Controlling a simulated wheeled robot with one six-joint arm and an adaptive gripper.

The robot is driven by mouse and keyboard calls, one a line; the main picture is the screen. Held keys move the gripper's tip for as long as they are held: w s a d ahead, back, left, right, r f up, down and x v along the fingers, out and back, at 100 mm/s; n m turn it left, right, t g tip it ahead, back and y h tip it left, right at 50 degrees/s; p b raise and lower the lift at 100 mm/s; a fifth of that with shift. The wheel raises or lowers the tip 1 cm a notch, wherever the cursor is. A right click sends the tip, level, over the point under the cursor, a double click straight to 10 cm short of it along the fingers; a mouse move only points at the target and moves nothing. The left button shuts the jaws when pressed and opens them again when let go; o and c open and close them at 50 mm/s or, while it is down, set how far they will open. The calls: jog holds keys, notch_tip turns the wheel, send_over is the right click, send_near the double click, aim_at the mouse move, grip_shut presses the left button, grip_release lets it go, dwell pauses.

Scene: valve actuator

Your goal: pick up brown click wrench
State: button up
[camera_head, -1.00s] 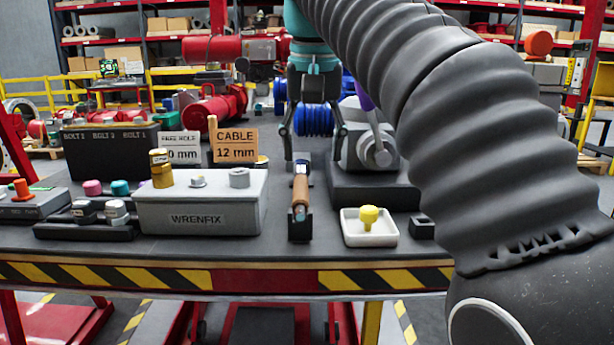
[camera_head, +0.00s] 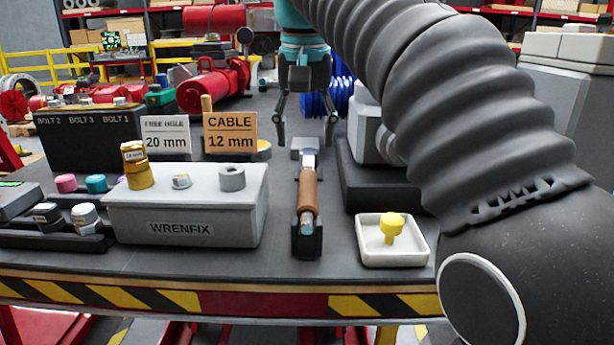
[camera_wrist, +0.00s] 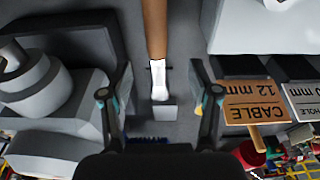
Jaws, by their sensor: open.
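The brown click wrench (camera_head: 308,192) lies in a dark holder (camera_head: 307,243) near the front middle of the table. My gripper (camera_head: 306,143) is open and empty, behind the wrench's far end in the head view. In the wrist view my gripper (camera_wrist: 163,108) has its fingers apart on either side of the wrench's pale metal end (camera_wrist: 160,82). The brown handle (camera_wrist: 155,28) runs off the top of that view. The fingers do not touch the wrench.
A grey WRENFIX block (camera_head: 188,207) stands left of the wrench. A white tray (camera_head: 392,257) with a yellow knob (camera_head: 391,228) sits to its right. A dark base (camera_head: 375,180) with a grey body is close right. The CABLE 12 mm sign (camera_head: 231,137) stands behind left.

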aim_at(308, 174)
jog(key=f, duration=0.4)
jog(key=shift+w+f, duration=0.2)
jog(key=shift+w, duration=0.1)
jog(key=shift+w+d+f+b, duration=0.1)
jog(key=shift+w+f+b, duration=0.1)
jog(key=shift+f, duration=0.65)
jog(key=shift+w+d+f+b, duration=0.1)
jog(key=shift+w+f+b, duration=0.05)
jog(key=shift+f, duration=0.7)
jog(key=shift+w+d+f+b, duration=0.1)
jog(key=shift+w+f+b, duration=0.1)
jog(key=shift+f, duration=0.65)
grip_shut()
